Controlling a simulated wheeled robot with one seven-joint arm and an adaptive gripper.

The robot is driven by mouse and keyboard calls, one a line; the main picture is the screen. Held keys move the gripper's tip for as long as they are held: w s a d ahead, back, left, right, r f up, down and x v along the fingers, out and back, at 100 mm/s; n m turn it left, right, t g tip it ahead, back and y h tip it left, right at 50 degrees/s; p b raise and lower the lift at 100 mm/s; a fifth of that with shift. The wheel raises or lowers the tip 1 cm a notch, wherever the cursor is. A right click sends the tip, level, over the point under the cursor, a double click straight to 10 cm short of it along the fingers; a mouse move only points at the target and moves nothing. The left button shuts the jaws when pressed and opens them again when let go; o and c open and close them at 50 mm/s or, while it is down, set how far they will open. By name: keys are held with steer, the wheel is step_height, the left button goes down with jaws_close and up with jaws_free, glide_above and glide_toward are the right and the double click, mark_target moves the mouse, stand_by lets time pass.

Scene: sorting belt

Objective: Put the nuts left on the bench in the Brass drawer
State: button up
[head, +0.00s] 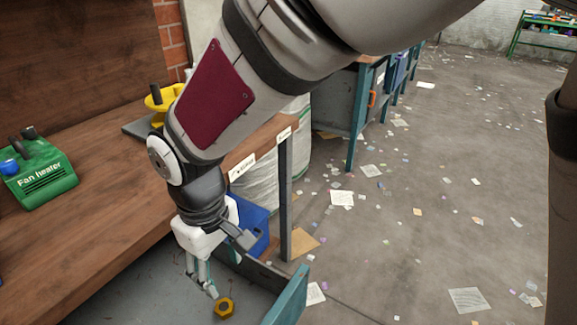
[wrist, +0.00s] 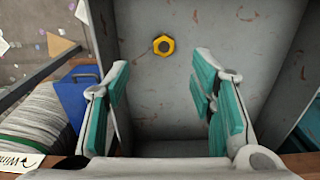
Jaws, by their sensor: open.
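A brass-yellow hex nut (head: 224,307) lies on the grey floor of an open drawer (head: 288,300) with a teal front. The nut also shows in the wrist view (wrist: 164,46), apart from the fingers and beyond their tips. My gripper (head: 226,268) reaches down into the drawer. In the wrist view its teal-padded fingers (wrist: 158,80) are spread with nothing between them. No label reading Brass is visible. No nut shows on the visible part of the wooden bench (head: 110,215); my arm hides some of it.
A green fan heater (head: 42,170) and a yellow object (head: 160,98) stand on the bench. A blue bin (head: 252,222) and a pale sack (wrist: 38,125) are beside the drawer. Teal-framed cabinets (head: 350,92) stand beyond. Paper scraps litter the open floor at right.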

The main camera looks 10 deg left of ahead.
steer(key=w+d+r+m+h, duration=0.1)
steer(key=d+r+m, duration=0.3)
steer(key=d, duration=0.6)
steer(key=d+r+m, duration=0.2)
steer(key=d+r, duration=0.5)
steer(key=d, duration=0.4)
steer(key=s+d+r+m+y, duration=0.1)
steer(key=s+d+m, duration=0.6)
steer(key=s+d, duration=0.8)
steer(key=shift+s+r, duration=0.25)
steer(key=shift+r, duration=0.05)
steer(key=shift+d, duration=0.1)
step_height(320, 180, up, 26)
steer(key=t+p, duration=0.4)
steer(key=p, duration=2)
steer(key=shift+d+f, duration=0.15)
steer(key=shift+w, duration=0.1)
